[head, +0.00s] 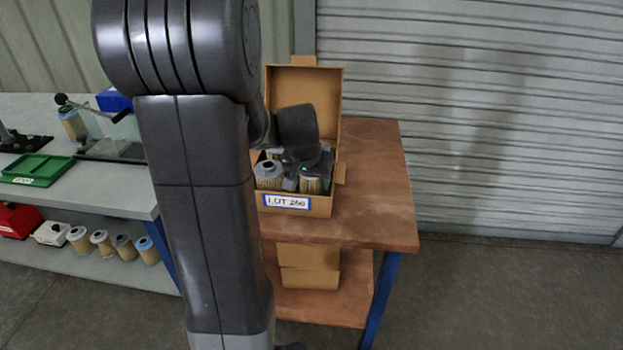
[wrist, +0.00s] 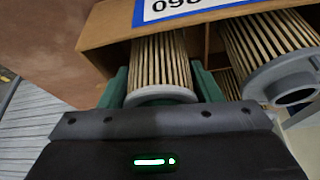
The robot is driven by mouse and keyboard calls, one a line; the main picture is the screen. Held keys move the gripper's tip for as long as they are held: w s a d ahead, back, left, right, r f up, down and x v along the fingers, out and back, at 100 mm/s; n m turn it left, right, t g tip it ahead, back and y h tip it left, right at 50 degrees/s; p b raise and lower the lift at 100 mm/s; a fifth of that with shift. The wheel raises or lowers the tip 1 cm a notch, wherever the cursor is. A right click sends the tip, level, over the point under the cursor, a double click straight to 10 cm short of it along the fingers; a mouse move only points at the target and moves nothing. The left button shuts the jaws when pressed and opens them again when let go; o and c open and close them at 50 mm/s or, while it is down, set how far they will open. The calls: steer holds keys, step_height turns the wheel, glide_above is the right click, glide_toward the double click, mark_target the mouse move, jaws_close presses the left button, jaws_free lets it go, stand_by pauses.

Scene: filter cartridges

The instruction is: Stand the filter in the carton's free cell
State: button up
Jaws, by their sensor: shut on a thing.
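The open cardboard carton (head: 322,208) stands on the brown table with its lid up. My gripper (head: 312,170) is down at the carton's front right. In the wrist view its green fingers (wrist: 162,88) are shut on a pleated filter (wrist: 160,62), one on each side. This filter also shows in the head view (head: 312,186), upright within the front right cell. Its lower end is hidden, so I cannot tell whether it touches the bottom. A second filter (head: 268,175) stands in the cell to its left and shows close by in the wrist view (wrist: 270,45).
Cardboard dividers (wrist: 207,40) and the carton's walls are close around the fingers. The table (head: 375,190) is clear right of the carton. The left bench holds a green tray (head: 38,170) and a filter (head: 72,122). Several filters (head: 102,243) stand on its lower shelf.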

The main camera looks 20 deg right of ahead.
steer(key=shift+f, duration=0.2)
steer(key=o, duration=0.8)
steer(key=shift+r, duration=0.1)
steer(key=shift+r, duration=0.45)
steer(key=p+v, duration=0.1)
steer(key=v, duration=1)
steer(key=shift+s+a+r, duration=0.1)
steer(key=shift+s, duration=0.05)
